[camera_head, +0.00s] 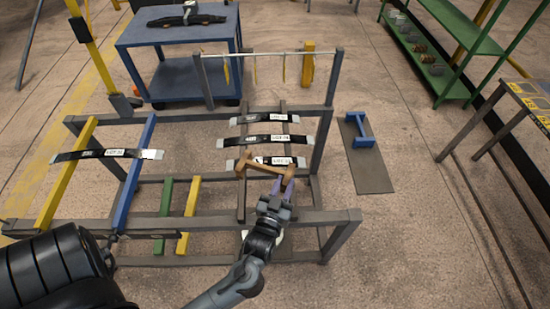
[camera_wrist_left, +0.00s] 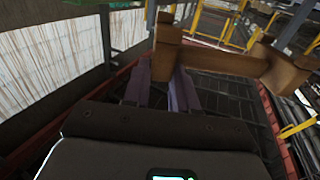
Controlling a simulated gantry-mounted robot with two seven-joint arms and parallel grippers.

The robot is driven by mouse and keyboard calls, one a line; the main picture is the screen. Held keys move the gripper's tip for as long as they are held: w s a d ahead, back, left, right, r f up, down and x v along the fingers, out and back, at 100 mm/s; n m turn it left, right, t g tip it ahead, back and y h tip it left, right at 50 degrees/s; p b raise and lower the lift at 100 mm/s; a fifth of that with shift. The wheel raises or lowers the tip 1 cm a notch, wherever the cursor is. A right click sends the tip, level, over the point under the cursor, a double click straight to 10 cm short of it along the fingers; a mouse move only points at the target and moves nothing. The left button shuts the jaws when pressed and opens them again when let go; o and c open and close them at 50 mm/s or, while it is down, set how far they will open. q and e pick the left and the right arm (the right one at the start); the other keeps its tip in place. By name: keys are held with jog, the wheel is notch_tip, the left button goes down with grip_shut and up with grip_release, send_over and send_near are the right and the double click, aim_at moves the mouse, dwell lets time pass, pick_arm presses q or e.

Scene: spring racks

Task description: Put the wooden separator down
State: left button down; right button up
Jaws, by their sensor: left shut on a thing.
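The wooden separator (camera_head: 262,168) is a brown wooden bar with short end blocks. It is in front of the nearest leaf spring on the right part of the rack in the head view. My left gripper (camera_head: 284,186) reaches it from below and is shut on its right end. The left wrist view shows the separator (camera_wrist_left: 222,61) across the top, with one end block at the purple fingers of my left gripper (camera_wrist_left: 160,75). I cannot tell whether the separator touches the rack. My right gripper is not in view.
A grey metal rack (camera_head: 340,222) holds several dark leaf springs with white labels. One more spring (camera_head: 80,154) lies across yellow and blue bars at left. A blue separator (camera_head: 361,130) stands on a grey mat (camera_head: 371,178) on the floor. A blue cart (camera_head: 180,79) stands behind.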

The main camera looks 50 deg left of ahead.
pick_arm(q)
jog(key=shift+f, duration=0.55)
notch_tip(320, 180, down, 8)
jog(key=b, duration=0.2)
jog(key=shift+d, duration=0.1)
jog(key=c, duration=0.9)
grip_release()
jog(key=shift+r, duration=0.1)
